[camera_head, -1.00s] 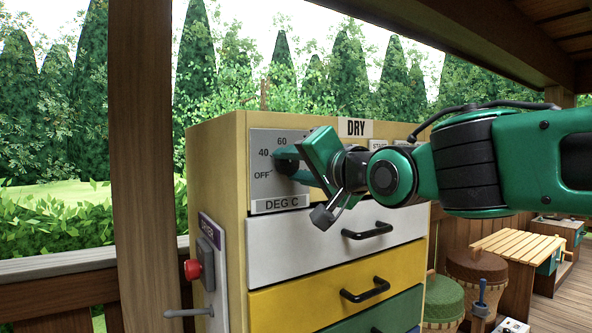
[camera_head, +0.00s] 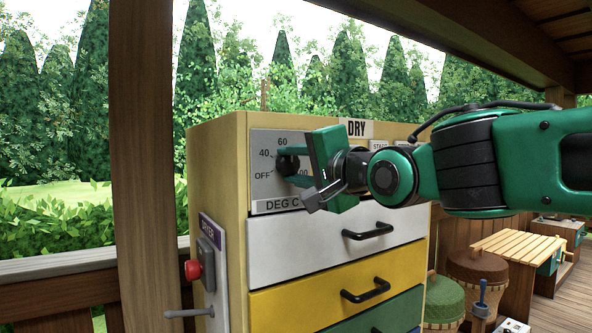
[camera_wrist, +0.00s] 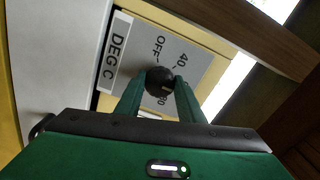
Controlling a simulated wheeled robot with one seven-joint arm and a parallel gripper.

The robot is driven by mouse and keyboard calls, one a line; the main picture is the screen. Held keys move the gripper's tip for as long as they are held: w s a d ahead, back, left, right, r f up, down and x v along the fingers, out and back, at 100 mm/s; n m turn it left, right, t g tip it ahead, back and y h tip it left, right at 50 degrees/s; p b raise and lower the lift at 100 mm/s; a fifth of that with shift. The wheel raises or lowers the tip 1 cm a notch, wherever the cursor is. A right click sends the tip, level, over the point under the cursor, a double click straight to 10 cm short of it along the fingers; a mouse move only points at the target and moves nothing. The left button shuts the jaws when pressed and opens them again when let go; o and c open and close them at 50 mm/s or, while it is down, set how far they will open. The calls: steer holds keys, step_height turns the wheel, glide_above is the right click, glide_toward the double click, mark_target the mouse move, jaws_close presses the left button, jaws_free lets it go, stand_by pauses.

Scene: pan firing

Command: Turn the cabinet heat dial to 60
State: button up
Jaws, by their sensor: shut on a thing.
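The heat dial (camera_head: 288,165) is a round black knob on a grey plate marked DEG C (camera_head: 274,199) at the cabinet's upper left. The marks OFF, 40 and 60 show around it, and another number is partly covered by my gripper. My gripper (camera_head: 288,166) is at the dial, one green finger above it and one below. In the wrist view the two fingers (camera_wrist: 158,85) press on either side of the black dial (camera_wrist: 159,77). A small pale mark shows on the knob, but I cannot tell which setting it points to.
The cabinet (camera_head: 217,150) has white, yellow and green drawers with black handles (camera_head: 368,231) below the dial. A red button (camera_head: 193,269) and a grey lever (camera_head: 188,313) are on its left side. A wooden post (camera_head: 146,160) stands at left. Stools and tables are at right.

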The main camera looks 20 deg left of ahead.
steer(key=shift+w+d, duration=0.3)
steer(key=shift+w, duration=0.05)
steer(key=o, duration=1.1)
steer(key=shift+c, duration=0.2)
steer(key=shift+s+a, duration=0.1)
steer(key=shift+s, duration=0.05)
steer(key=shift+s, duration=0.1)
steer(key=v, duration=1)
steer(key=shift+d, duration=0.3)
steer(key=shift+s, duration=0.1)
